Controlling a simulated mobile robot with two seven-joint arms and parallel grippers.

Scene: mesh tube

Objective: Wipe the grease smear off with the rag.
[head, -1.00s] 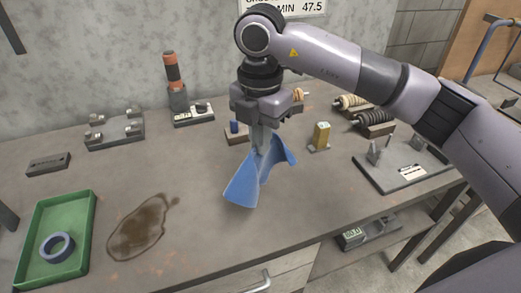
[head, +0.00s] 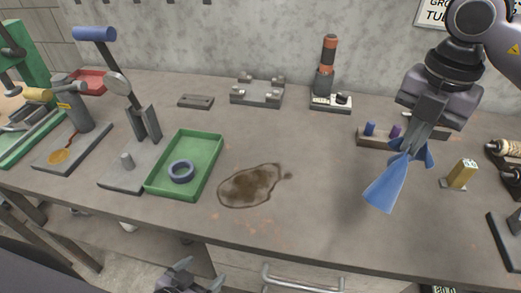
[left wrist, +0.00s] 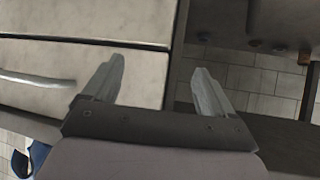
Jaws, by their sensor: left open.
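The grease smear (head: 249,186) is a brown patch on the grey workbench (head: 310,215), just right of the green tray, with a small spot off its right end. The blue rag (head: 389,187) hangs bunched from my right gripper (head: 414,143), which is shut on it to the right of the smear. Whether the rag's lower edge touches the bench I cannot tell. My left gripper (head: 190,279) is low at the bottom edge of the head view, in front of the bench. The left wrist view shows its two fingers (left wrist: 158,72) apart, with nothing between them.
A block with pegs (head: 375,140) and a yellow block (head: 463,174) flank the rag. The bench between smear and rag is clear.

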